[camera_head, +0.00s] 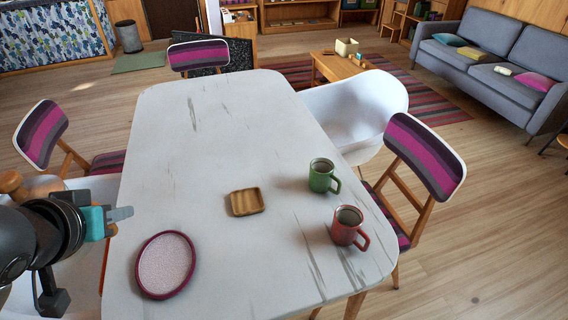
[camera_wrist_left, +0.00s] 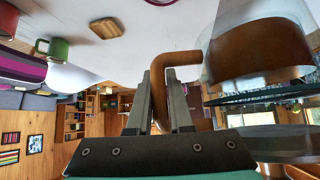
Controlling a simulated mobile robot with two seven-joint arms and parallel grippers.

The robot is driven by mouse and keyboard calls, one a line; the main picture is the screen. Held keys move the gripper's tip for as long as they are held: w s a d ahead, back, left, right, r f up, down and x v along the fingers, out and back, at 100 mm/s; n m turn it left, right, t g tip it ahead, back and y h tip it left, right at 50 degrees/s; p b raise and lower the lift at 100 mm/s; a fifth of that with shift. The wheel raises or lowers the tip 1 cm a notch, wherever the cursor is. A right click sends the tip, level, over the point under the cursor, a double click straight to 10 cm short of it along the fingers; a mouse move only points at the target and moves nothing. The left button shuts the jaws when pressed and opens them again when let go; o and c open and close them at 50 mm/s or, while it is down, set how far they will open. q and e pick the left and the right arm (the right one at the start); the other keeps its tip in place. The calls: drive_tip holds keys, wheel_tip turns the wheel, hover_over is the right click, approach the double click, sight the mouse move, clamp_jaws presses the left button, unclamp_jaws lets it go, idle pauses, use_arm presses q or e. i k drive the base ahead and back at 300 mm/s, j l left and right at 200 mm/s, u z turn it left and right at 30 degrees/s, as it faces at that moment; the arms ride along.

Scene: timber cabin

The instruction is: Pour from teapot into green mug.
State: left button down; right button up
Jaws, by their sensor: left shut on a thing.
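The green mug (camera_head: 320,176) stands upright on the white table (camera_head: 215,130), right of the middle; it also shows at the upper left of the left wrist view (camera_wrist_left: 55,47). My left gripper (camera_head: 118,213) is at the table's left edge, well apart from the mug. In the left wrist view its fingers (camera_wrist_left: 166,95) are shut on the brown handle of the teapot (camera_wrist_left: 262,45). In the head view only part of a brown shape shows behind my arm. My right gripper is out of view.
A red mug (camera_head: 346,225) stands just in front of the green mug. A small wooden tray (camera_head: 246,212) and a purple-rimmed oval mat (camera_head: 166,265) lie on the table. The table's far half is clear. Chairs stand around it, including a striped one (camera_head: 426,157) at right.

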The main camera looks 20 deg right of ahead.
sight(321, 169)
drive_tip(key=i+l+z, duration=0.1)
drive_tip(key=z, duration=1.05)
drive_tip(key=i+l, duration=0.1)
drive_tip(key=i, duration=0.25)
drive_tip(key=i+l, duration=0.1)
drive_tip(key=i, duration=0.2)
